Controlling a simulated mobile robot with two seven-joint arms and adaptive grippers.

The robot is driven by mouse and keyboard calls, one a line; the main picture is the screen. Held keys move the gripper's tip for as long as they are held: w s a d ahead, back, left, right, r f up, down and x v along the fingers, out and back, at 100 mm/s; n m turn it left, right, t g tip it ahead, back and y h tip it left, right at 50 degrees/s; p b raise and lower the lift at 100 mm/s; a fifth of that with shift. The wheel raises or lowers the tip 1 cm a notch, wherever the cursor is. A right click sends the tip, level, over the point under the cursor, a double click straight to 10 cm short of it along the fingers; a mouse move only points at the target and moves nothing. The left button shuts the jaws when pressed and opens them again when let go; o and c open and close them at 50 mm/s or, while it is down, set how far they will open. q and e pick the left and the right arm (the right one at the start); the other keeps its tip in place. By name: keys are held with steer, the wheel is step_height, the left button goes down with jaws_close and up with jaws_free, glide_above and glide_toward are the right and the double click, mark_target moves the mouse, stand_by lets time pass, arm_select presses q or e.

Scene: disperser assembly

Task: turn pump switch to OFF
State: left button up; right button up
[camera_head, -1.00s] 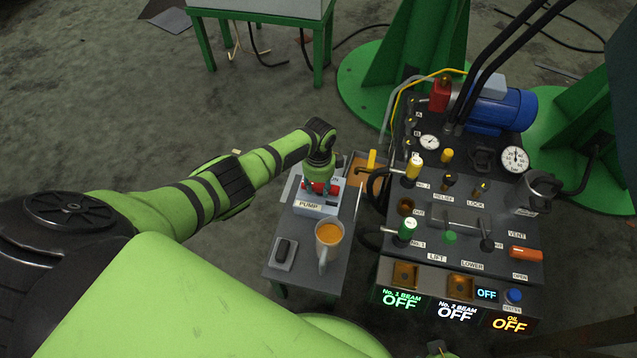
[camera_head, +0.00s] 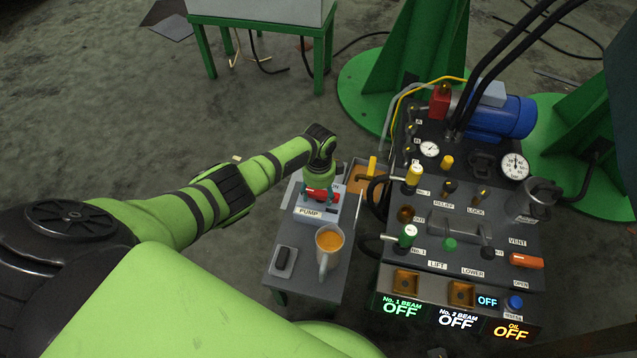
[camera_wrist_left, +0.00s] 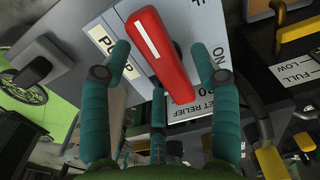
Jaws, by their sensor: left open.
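The pump switch is a red bar handle (camera_wrist_left: 160,55) with a white stripe, on a pale panel marked PUMP (camera_wrist_left: 109,43) and ON. In the head view the red handle (camera_head: 322,194) shows on the small box on the side table, partly covered by my left gripper (camera_head: 321,199). In the wrist view my left gripper (camera_wrist_left: 170,62) is open, with teal fingers on both sides of the handle and a third finger below. The handle lies between the fingers; contact cannot be told. Its end with the stripe points to the top, away from the ON mark. My right gripper is not in view.
A mug with an orange drink (camera_head: 330,241) and a dark device (camera_head: 284,261) stand on the side table in front of the pump box. To the right is a control console (camera_head: 440,225) with levers, gauges and displays reading OFF. A blue motor (camera_head: 500,118) stands behind it.

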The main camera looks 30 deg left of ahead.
mark_target(319, 194)
arm_select(q)
step_height(319, 194, up, 12)
steer(key=shift+f, duration=0.15)
stand_by(0.3)
steer(key=shift+f, duration=0.1)
stand_by(0.3)
